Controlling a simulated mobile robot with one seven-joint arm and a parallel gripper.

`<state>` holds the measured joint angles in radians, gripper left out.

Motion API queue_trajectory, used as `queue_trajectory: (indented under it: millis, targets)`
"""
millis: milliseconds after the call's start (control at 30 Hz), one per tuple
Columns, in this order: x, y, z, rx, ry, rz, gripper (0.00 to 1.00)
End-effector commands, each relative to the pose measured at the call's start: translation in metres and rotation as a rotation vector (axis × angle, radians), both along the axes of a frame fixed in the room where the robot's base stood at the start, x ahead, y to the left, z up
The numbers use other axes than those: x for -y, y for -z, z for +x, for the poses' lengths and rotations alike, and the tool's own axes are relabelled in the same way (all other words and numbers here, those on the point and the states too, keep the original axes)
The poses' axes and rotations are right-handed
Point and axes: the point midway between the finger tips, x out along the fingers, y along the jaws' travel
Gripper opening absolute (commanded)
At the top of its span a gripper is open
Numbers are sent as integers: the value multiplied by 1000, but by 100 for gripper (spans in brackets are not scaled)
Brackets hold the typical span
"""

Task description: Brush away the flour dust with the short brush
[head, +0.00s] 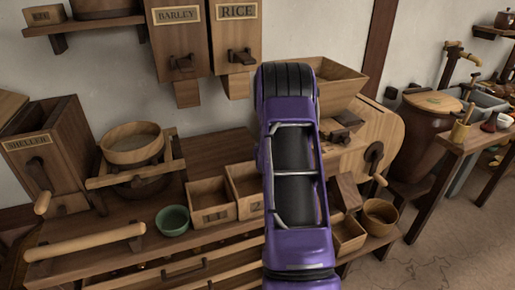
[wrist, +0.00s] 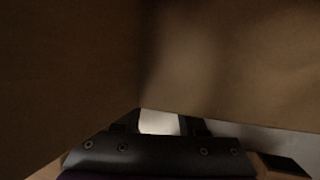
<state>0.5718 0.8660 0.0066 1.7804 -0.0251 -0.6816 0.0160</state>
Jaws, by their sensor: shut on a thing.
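My gripper (wrist: 160,122) shows at the bottom of the wrist view, with two dark fingers behind a black plate. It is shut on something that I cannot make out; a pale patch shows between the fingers. In the head view my purple arm hides the gripper. I cannot pick out the short brush for certain in either view. I cannot make out flour dust either. The wooden mill (head: 374,131) with its side crank (head: 375,163) stands behind and right of my arm, its hopper (head: 340,83) partly hidden.
Brown, wood-like surfaces fill most of the wrist view close ahead. Barley (head: 178,33) and rice (head: 236,27) bins hang on the wall. On the bench are a green bowl (head: 173,221), small boxes (head: 211,201) and a sieve (head: 132,149).

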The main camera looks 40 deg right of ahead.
Motion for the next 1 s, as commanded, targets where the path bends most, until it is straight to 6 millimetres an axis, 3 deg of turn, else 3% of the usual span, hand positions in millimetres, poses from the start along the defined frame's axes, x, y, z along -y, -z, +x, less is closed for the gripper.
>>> queue_trajectory:
  millis: [467, 1000]
  targets:
    - [3, -4, 0, 1, -1, 0, 0]
    - [3, -56, 0, 3, -1, -1, 0]
